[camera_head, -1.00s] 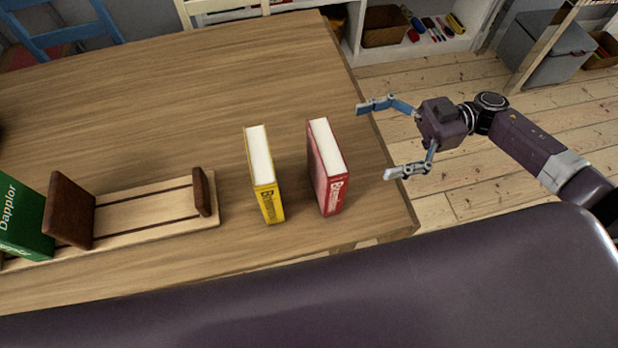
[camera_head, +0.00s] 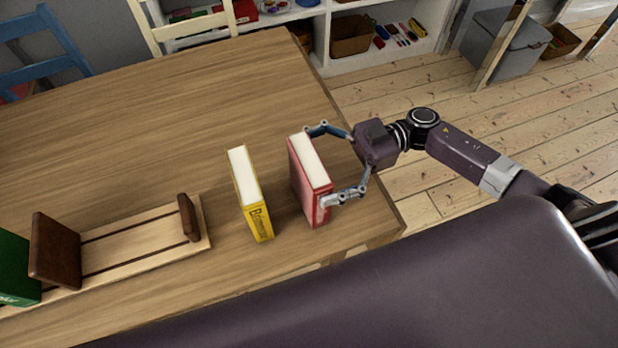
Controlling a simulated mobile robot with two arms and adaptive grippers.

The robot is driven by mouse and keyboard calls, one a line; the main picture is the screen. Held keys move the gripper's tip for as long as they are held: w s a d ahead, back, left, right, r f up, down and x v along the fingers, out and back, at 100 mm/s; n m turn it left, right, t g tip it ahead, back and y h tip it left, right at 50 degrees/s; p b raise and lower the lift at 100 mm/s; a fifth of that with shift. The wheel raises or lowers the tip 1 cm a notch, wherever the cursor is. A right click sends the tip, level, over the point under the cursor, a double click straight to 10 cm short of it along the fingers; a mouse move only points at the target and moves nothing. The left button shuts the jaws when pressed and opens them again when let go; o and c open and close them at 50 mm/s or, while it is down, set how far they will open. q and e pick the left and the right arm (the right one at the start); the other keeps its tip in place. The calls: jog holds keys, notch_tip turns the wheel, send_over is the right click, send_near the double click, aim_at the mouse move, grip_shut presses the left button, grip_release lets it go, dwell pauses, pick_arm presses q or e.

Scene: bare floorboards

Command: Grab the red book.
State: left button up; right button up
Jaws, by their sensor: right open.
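The red book (camera_head: 312,188) stands upright on the wooden table near its right end, white page edges up. My right gripper (camera_head: 318,164) comes from the right with its fingers spread wide. One finger is at the book's far end and the other at its near end, beside the spine. The gripper is open around the book; I cannot tell whether the fingers touch it. My left gripper is not in view.
A yellow book (camera_head: 252,200) stands upright just left of the red one. A wooden book rack (camera_head: 135,243) with brown ends lies further left, by a green book (camera_head: 15,268). Chairs (camera_head: 195,22) stand behind the table (camera_head: 190,110).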

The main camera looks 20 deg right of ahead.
jog(key=c, duration=1.7)
jog(key=shift+r, duration=0.1)
jog(key=shift+c, duration=0.5)
